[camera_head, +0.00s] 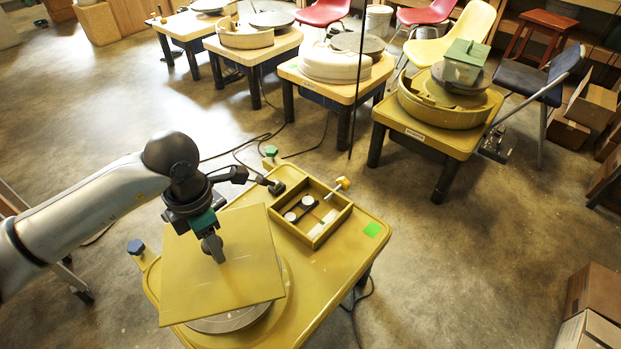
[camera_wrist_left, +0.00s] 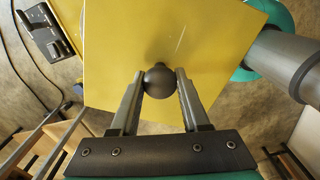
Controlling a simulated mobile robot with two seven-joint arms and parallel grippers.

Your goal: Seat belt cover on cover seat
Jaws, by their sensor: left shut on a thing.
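The belt cover is a flat yellow square plate (camera_head: 240,270) with a dark round knob; it also fills the upper middle of the left wrist view (camera_wrist_left: 205,45). My left gripper (camera_head: 213,247) is shut on that knob, with a finger on each side of it (camera_wrist_left: 159,82). The plate hangs over the grey wheel disc (camera_head: 232,321) and hides most of it; I cannot tell whether they touch. The cover seat looks to be the open yellow box frame (camera_head: 337,222) on the table, right of and behind the plate. Two white-topped pulleys with a dark belt show inside it. My right gripper is not in view.
A yellow-handled knob (camera_head: 342,184) stands at the frame's back corner, a blue knob (camera_head: 136,247) at the table's left. Other wheel tables (camera_head: 437,139) and chairs stand behind. Boxes (camera_head: 592,305) lie lower right.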

